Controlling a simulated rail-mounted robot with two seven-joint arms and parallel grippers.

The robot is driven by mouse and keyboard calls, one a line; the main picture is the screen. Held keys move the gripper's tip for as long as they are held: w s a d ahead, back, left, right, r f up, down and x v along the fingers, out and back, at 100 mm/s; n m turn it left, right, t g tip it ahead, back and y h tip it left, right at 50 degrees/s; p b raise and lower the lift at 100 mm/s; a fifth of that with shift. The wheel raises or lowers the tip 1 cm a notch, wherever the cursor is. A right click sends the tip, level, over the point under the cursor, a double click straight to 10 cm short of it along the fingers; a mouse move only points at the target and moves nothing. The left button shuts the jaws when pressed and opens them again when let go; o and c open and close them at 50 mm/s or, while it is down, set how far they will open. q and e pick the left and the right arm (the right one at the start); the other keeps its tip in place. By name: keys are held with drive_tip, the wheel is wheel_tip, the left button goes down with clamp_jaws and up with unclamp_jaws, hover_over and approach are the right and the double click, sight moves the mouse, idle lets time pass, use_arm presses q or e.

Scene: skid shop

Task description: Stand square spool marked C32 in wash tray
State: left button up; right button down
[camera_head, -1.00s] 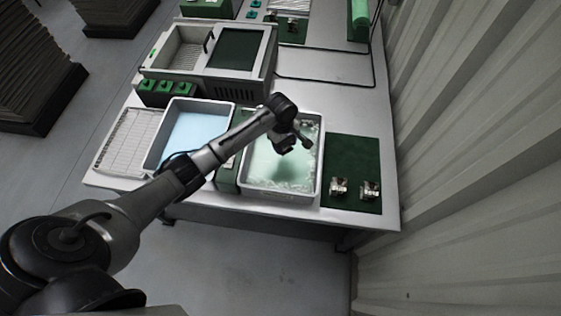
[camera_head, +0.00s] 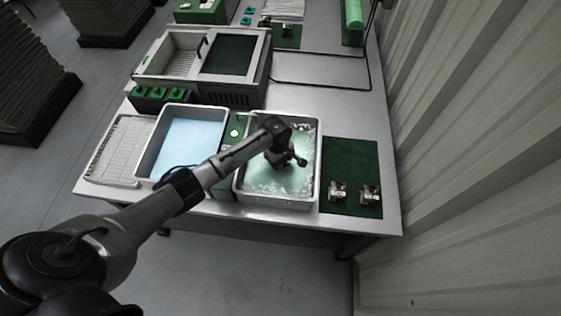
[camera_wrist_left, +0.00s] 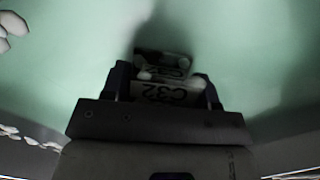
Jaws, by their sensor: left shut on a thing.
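The square spool marked C32 (camera_wrist_left: 165,92) is a pale metal piece with dark lettering. In the left wrist view it is between the two dark fingers of my left gripper (camera_wrist_left: 163,84), which is shut on it. In the head view my left gripper (camera_head: 290,161) is over the middle of the wash tray (camera_head: 275,203), a grey tray of green, foamy liquid. The spool is hidden there by the gripper. I cannot tell whether it touches the tray floor. My right gripper is not in view.
Two small metal pieces (camera_head: 338,192) (camera_head: 370,195) stand on a dark green mat (camera_head: 352,160) right of the wash tray. A tray with blue liquid (camera_head: 197,106) and a wire rack (camera_head: 113,150) are to the left. A grey machine (camera_head: 238,98) stands behind.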

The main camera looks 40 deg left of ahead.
use_arm(q)
drive_tip(key=o, duration=1)
drive_tip(key=shift+f, duration=0.1)
drive_tip(key=r+p, duration=0.1)
drive_tip(key=r, duration=0.3)
drive_tip(key=a+r+p, duration=0.1)
drive_tip(key=r, duration=0.2)
drive_tip(key=r+p, duration=0.1)
drive_tip(key=r, duration=0.3)
drive_tip(key=shift+w+a+r, duration=0.2)
drive_tip(key=shift+r, duration=0.45)
